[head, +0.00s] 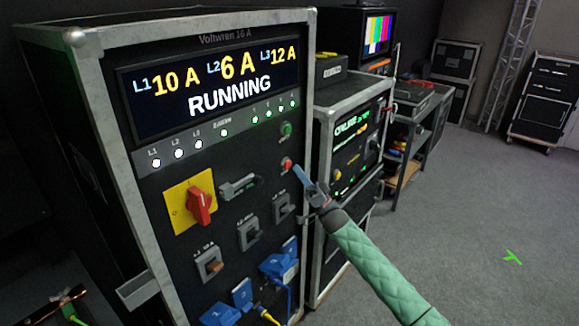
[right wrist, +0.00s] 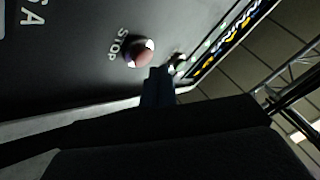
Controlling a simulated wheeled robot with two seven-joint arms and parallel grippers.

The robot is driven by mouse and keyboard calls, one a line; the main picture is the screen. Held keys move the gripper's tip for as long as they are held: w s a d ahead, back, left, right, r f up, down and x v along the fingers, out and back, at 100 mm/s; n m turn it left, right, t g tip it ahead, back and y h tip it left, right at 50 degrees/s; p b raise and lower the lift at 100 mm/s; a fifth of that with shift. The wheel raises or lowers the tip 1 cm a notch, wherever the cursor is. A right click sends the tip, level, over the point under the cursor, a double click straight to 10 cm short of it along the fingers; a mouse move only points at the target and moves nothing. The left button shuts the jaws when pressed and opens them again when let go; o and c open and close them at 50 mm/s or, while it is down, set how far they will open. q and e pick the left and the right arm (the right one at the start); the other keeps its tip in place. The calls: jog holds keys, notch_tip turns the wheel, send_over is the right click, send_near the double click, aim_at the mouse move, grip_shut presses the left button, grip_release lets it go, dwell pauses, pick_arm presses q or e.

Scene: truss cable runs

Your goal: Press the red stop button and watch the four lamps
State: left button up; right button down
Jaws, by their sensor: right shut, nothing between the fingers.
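The red stop button (head: 287,164) is on the front panel of the black power cabinet, below a green button (head: 287,129). The shut fingers (right wrist: 158,86) also show beside the button in the right wrist view. A row of lit white lamps (head: 178,153) and a row of small green lamps (head: 268,113) sit under the display (head: 210,85), which reads RUNNING. My left gripper is not in view.
A red rotary switch on a yellow plate (head: 176,206), breakers (head: 248,234) and blue sockets (head: 280,264) fill the lower panel. A second rack case (head: 345,98) stands to the right. A table with gear is behind it. The grey floor (head: 480,220) at right is clear.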

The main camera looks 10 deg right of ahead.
jog(key=shift+w+a, duration=0.15)
jog(key=shift+w+a, duration=0.1)
jog(key=shift+w, duration=0.1)
dwell(0.3)
jog(key=shift+w+a+b, duration=0.25)
jog(key=shift+w+b, duration=0.05)
jog(key=shift+b, duration=0.1)
dwell(0.8)
jog(key=shift+s, duration=0.1)
jog(key=shift+s+d, duration=0.45)
jog(key=shift+s, duration=0.1)
jog(key=shift+d, duration=0.1)
dwell(0.3)
jog(key=s+d, duration=0.1)
jog(key=s, duration=0.1)
jog(key=s+d+p, duration=0.1)
jog(key=s+d, duration=0.1)
dwell(0.4)
dwell(0.6)
